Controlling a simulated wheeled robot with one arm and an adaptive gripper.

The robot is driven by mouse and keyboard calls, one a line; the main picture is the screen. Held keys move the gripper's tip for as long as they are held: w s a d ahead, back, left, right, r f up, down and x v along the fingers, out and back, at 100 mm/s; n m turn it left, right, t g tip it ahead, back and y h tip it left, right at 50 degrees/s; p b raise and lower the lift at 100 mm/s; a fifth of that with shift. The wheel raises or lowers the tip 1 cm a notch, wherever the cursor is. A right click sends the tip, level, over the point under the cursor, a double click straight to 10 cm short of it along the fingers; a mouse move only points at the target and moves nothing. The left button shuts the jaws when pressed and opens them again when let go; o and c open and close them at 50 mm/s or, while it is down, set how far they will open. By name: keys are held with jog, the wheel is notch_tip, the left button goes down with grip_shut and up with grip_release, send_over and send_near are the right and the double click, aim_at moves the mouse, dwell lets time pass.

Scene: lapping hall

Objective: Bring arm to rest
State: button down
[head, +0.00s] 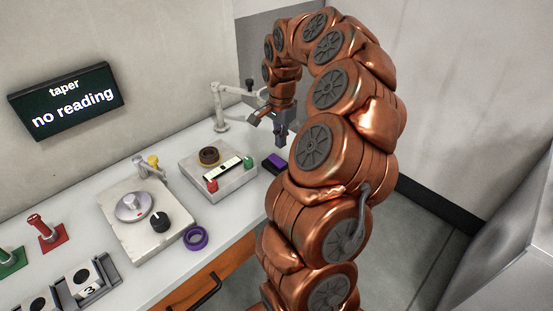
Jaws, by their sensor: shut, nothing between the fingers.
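My arm, a thick copper-coloured chain of joints, rises at the right of the head view and curls over at the top, with its end hanging down over the back right of the bench (90,196). My gripper (269,128) is shut and empty. It hangs above the bench surface, in front of a pale jointed stand (221,108) and behind a grey instrument block (232,185). It seems to be apart from both. A small dark block with a purple top (274,162) lies below it, close to my arm.
A second block with a round dial and black knob (143,222) stands left of centre. A purple ring (196,238) lies beside it. Red (46,232) and green (10,259) handled pieces and a numbered tray (111,271) are at left. A wall display (66,99) reads "taper no reading".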

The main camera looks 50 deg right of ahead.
jog(key=shift+r, duration=0.1)
dwell(0.5)
jog(key=s+a+r+n+p, duration=0.15)
jog(key=a+r+n, duration=0.3)
jog(key=a, duration=0.65)
jog(key=s+a+r+n, duration=0.3)
jog(key=a+n, duration=0.2)
jog(key=a, duration=0.5)
jog(key=s+a+n+g+p, duration=0.1)
jog(key=s+a+n, duration=0.3)
jog(key=s, duration=0.5)
jog(key=s+a+f+n, duration=0.1)
jog(key=s+a+n, duration=0.3)
jog(key=s+a, duration=0.3)
jog(key=s, duration=0.3)
jog(key=shift+s+a+f+n+g+p, duration=0.15)
jog(key=shift+a+f+n+g+p, duration=0.05)
jog(key=shift+n+g+p, duration=0.2)
